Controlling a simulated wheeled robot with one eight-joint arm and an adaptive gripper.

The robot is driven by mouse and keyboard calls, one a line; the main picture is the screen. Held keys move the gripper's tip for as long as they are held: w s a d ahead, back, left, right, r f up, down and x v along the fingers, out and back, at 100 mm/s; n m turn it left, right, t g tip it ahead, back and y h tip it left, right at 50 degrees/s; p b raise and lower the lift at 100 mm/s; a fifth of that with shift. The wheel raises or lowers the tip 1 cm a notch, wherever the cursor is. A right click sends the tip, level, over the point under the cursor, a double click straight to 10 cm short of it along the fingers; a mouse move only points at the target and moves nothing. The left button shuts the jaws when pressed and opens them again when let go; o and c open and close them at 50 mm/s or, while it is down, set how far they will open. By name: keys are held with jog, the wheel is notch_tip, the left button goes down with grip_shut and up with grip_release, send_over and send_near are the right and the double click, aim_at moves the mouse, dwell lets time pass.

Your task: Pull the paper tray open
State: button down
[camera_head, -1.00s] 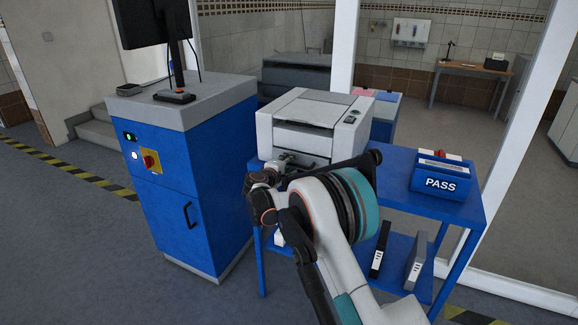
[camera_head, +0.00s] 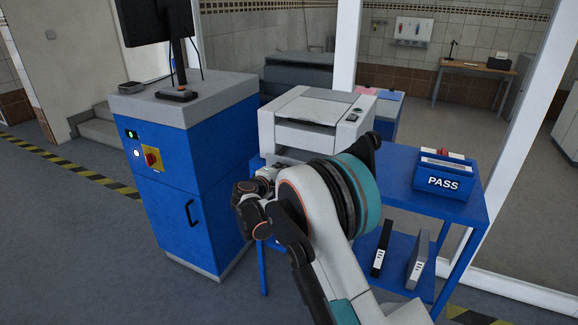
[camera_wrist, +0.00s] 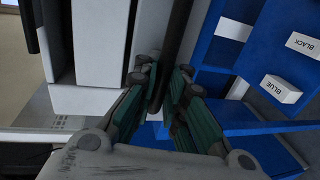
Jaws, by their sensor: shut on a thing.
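The white and grey printer (camera_head: 312,120) stands on the blue table; its lower front is hidden behind my arm in the head view. In the wrist view its pale front panels (camera_wrist: 100,45) fill the upper left, beside my fingers. My gripper (camera_wrist: 163,88) is shut at a dark bar (camera_wrist: 178,35), which seems to be the front part of the paper tray. The exact grip is hard to make out between the green pads. In the head view my gripper is mostly hidden behind my wrist, low at the printer's front. How far the tray is out cannot be told.
A blue cabinet (camera_head: 190,185) with a monitor stands close on the left. A blue PASS bin (camera_head: 445,178) sits on the right of the blue table (camera_head: 400,200). Binders (camera_head: 381,250) and labelled boxes (camera_wrist: 282,88) are on the lower shelf. The floor before the cabinet is clear.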

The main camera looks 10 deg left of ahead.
jog(key=f+v, duration=0.1)
jog(key=v, duration=0.7)
jog(key=shift+s+f+b, duration=0.25)
jog(key=shift+f+b, duration=0.1)
jog(key=shift+a, duration=0.1)
jog(key=c, duration=1.7)
grip_release()
jog(key=shift+o, duration=0.2)
jog(key=v, duration=1.2)
